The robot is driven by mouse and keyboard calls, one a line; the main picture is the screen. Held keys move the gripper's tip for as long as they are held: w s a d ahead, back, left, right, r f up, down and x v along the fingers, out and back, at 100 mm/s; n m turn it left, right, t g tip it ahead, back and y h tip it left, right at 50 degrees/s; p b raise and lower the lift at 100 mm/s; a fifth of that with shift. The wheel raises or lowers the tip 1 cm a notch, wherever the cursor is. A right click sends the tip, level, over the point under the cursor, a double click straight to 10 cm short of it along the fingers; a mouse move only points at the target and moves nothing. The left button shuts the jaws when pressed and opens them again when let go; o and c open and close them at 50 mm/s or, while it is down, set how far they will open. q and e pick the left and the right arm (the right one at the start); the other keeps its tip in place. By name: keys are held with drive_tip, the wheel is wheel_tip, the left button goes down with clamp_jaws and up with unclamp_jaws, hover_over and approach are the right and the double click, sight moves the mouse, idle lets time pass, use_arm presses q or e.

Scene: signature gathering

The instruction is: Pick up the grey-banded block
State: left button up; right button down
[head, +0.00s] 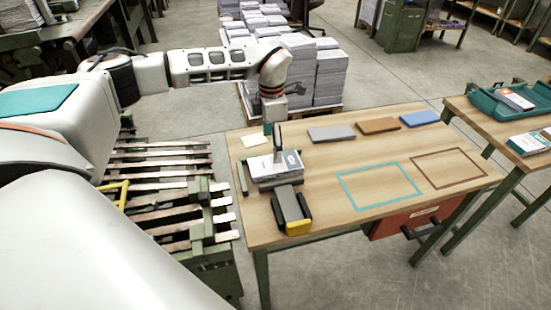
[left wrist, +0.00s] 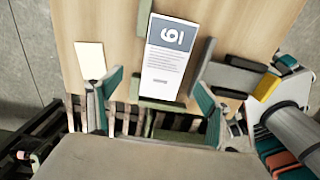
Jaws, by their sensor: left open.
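The grey-banded block (head: 286,163) is a white printed block at the left end of the wooden table, on a dark base. In the left wrist view the block (left wrist: 168,60) shows a grey band with a large white figure and small text below. My left gripper (head: 273,138) is over the block, pointing down. In the left wrist view its teal fingers stand apart (left wrist: 158,88), one on each side of the block's near end. The gripper is open, and I cannot tell whether a finger touches the block. My right gripper is not in view.
A black and yellow tool (head: 292,210) stands in front of the block. Grey (head: 332,133), brown (head: 379,125) and blue (head: 420,118) slabs lie along the back edge. Teal (head: 345,190) and brown (head: 416,173) outlines mark clear tabletop. A cream note (head: 254,140) lies at the back left.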

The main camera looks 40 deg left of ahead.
sight(275, 166)
use_arm(q)
drive_tip(key=shift+s+d+f, duration=0.1)
drive_tip(key=shift+d+f, duration=0.05)
drive_tip(key=shift+f, duration=1.35)
drive_tip(key=f, duration=0.1)
drive_tip(key=f+b, duration=0.1)
drive_tip(key=f, duration=0.2)
drive_tip(key=shift+d+f, duration=0.35)
drive_tip(key=shift+d, duration=0.05)
drive_tip(key=shift+r, duration=0.1)
drive_tip(key=c, duration=1.4)
drive_tip(key=shift+c, duration=0.5)
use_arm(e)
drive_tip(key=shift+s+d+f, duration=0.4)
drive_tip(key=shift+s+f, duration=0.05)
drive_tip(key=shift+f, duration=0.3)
use_arm(q)
drive_tip(key=shift+r, duration=0.15)
